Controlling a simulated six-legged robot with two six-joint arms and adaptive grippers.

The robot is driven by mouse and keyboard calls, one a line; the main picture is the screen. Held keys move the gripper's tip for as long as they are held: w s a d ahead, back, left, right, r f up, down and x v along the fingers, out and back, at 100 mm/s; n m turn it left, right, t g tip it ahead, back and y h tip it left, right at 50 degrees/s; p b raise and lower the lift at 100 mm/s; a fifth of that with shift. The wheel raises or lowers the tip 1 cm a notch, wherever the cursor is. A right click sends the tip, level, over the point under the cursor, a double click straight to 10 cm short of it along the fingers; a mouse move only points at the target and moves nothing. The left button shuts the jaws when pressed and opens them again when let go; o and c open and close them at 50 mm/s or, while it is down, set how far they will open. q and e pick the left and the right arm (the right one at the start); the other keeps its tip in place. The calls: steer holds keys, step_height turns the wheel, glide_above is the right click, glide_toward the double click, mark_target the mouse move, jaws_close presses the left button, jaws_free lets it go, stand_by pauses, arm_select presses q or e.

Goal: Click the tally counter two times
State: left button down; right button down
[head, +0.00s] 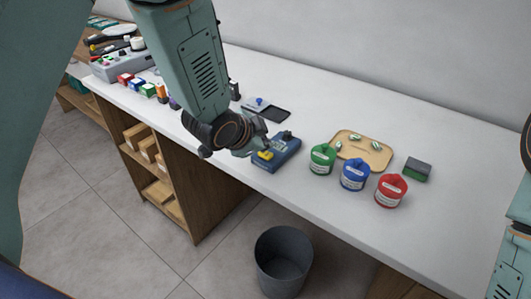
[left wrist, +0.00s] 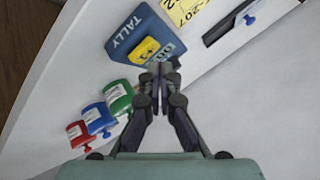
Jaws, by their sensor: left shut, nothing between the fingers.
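The tally counter (head: 286,153) is a blue block with a yellow button (head: 265,155), lying near the counter's front edge. In the left wrist view the tally counter (left wrist: 127,28) shows the word TALLY, the yellow button (left wrist: 143,50) and a small number window (left wrist: 168,50), whose digits are partly hidden. My left gripper (head: 260,145) is shut and empty. It hangs over the tally counter's near left side, close to the button. In the left wrist view my left gripper's fingertips (left wrist: 161,70) appear just beside the button and window; contact cannot be told. My right gripper is out of view.
Green (head: 322,159), blue (head: 354,174) and red (head: 390,190) tubs stand right of the tally counter. Behind them is a wooden tray (head: 375,155); a green-topped block (head: 418,169) lies right. A dark tray (head: 274,113) lies behind. A grey bin (head: 283,262) stands on the floor.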

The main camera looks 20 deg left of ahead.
mark_target(263, 156)
arm_select(q)
steer(key=shift+f, duration=0.3)
steer(key=shift+f+b, duration=0.4)
steer(key=shift+f, duration=0.05)
stand_by(0.7)
steer(key=shift+r, duration=0.15)
steer(key=shift+r+p, duration=0.75)
steer(key=shift+p, duration=0.15)
step_height(263, 156, up, 5)
steer(key=p, duration=0.4)
steer(key=shift+p, duration=0.4)
stand_by(0.5)
